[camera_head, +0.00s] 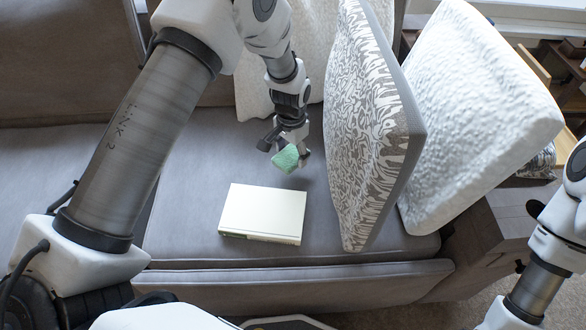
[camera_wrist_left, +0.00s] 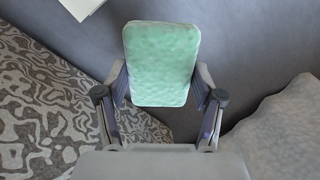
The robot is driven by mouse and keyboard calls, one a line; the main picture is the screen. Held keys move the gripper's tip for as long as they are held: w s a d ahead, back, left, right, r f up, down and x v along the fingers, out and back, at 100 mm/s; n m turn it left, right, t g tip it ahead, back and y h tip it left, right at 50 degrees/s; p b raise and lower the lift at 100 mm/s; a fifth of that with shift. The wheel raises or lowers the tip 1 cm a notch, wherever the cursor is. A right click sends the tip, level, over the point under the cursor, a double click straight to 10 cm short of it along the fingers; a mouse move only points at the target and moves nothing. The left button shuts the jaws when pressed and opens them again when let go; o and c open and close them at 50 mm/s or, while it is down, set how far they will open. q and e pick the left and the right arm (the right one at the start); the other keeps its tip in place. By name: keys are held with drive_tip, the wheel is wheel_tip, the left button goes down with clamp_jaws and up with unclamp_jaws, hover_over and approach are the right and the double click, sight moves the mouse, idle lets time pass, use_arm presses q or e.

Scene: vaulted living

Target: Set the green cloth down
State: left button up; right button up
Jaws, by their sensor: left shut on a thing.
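The green cloth (camera_head: 286,158) is a small light-green pad with rounded corners. My left gripper (camera_head: 287,150) is shut on it and holds it over the grey sofa seat, behind the cream book-like box. In the left wrist view the cloth (camera_wrist_left: 161,63) sits between the two fingers (camera_wrist_left: 161,100), its broad face toward the camera. I cannot tell how far it is above the seat. My right gripper is out of view; only part of the right arm shows at the right edge.
A cream book-like box (camera_head: 263,212) lies on the sofa seat (camera_head: 190,180). A patterned cushion (camera_head: 370,125) and a white cushion (camera_head: 480,110) lean at the right. The seat left of the box is partly hidden by my left arm. A wooden side piece (camera_head: 490,235) stands at the right.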

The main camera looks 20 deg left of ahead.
sight(291, 164)
use_arm(q)
wheel_tip(291, 164, down, 5)
drive_tip(key=shift+b, duration=0.6)
drive_tip(key=o, duration=1)
drive_tip(key=shift+f, duration=0.1)
